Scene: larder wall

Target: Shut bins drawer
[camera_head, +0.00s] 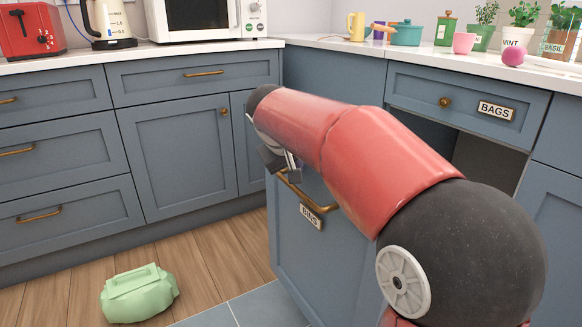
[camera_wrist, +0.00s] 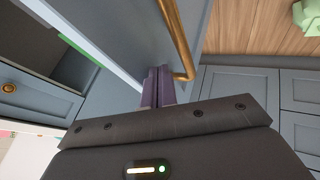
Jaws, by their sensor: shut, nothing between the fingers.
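The bins drawer (camera_head: 325,255) is a tall blue-grey front with a brass bar handle (camera_head: 312,195) and a BINS label (camera_head: 311,216). It stands pulled out from the cabinet run, over the floor. My gripper (camera_head: 292,176) is at the top of this front, by the left end of the handle. In the wrist view my gripper (camera_wrist: 158,74) has its fingers together, close beside the brass handle (camera_wrist: 177,38), with nothing between them. I cannot tell whether they touch the handle or the front. My red arm hides much of the drawer's top and right side.
A BAGS drawer (camera_head: 465,105) is shut above a dark opening (camera_head: 488,163). A green bag-like bundle (camera_head: 139,293) lies on the wooden floor left of the bins drawer. Floor between bundle and drawer is clear.

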